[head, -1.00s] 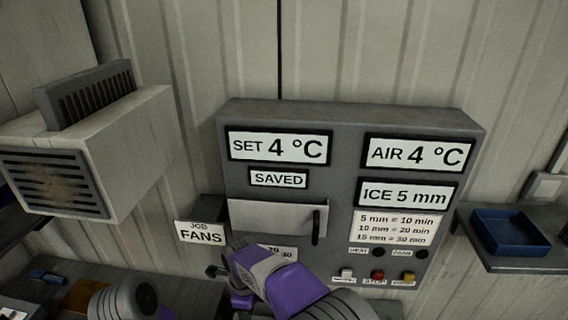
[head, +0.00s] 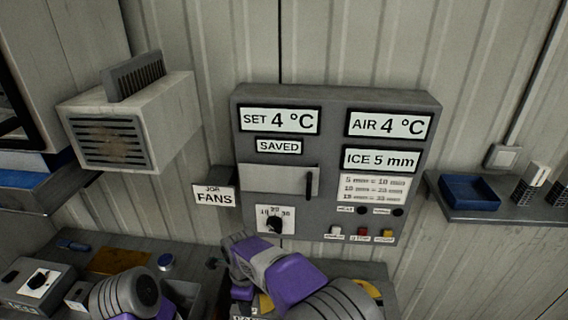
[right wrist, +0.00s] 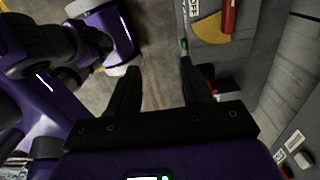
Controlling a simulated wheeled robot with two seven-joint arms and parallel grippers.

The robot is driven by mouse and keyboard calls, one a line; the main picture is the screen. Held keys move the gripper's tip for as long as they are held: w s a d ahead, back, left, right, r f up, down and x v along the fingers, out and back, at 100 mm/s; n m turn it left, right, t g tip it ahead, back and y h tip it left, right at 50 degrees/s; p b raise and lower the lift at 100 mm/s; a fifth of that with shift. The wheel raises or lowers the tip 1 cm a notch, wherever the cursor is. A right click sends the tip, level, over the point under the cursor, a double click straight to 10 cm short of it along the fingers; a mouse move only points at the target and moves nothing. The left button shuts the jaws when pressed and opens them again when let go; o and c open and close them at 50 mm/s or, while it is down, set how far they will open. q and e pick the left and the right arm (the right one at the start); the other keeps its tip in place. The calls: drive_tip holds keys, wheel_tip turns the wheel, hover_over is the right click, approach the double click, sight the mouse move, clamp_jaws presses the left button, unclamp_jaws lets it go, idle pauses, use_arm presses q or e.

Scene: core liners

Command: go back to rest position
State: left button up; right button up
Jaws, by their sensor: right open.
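My right gripper (right wrist: 158,78) is open and empty in the right wrist view, its two dark fingers apart above the floor. My right arm (head: 275,275) shows at the bottom middle of the head view, in front of the lower part of the grey control panel (head: 225,150). My left arm (head: 125,297) shows at the bottom left; its gripper is out of view. The panel reads SET 4 °C, SAVED, AIR 4 °C and ICE 5 mm. Its pale cover (head: 262,180) has a dark handle, and a black dial (head: 274,224) shows below it.
A shelf at the right holds a blue tray (head: 470,191). A cluttered bench (head: 190,245) lies below. Bare floor (right wrist: 160,35) shows between the gripper fingers.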

drive_tip(key=s+d+f+n+y+b, duration=0.1)
drive_tip(key=d+f+n+b, duration=0.1)
drive_tip(key=d+f, duration=0.35)
drive_tip(key=s+d+f+n+b, duration=0.1)
drive_tip(key=d+f+n, duration=0.15)
drive_tip(key=f, duration=0.65)
drive_tip(key=s+d+f+n+y+b, duration=0.1)
drive_tip(key=d+f+n+b, duration=0.2)
drive_tip(key=f, duration=0.5)
use_arm(q)
wheel_tip(320, 180, down, 10)
drive_tip(key=b, duration=0.4)
use_arm(e)
drive_tip(key=s+d+f+n+y, duration=0.1)
drive_tip(key=s+d+f+n, duration=0.3)
drive_tip(key=s+f, duration=0.2)
drive_tip(key=s+d+f+n+y, duration=0.1)
drive_tip(key=s+d+f+n, duration=0.3)
drive_tip(key=s+f, duration=0.3)
drive_tip(key=shift+s+n+t, duration=0.3)
drive_tip(key=shift+s+n, duration=0.3)
drive_tip(key=shift+n, duration=0.05)
use_arm(q)
drive_tip(key=shift+w, duration=0.1)
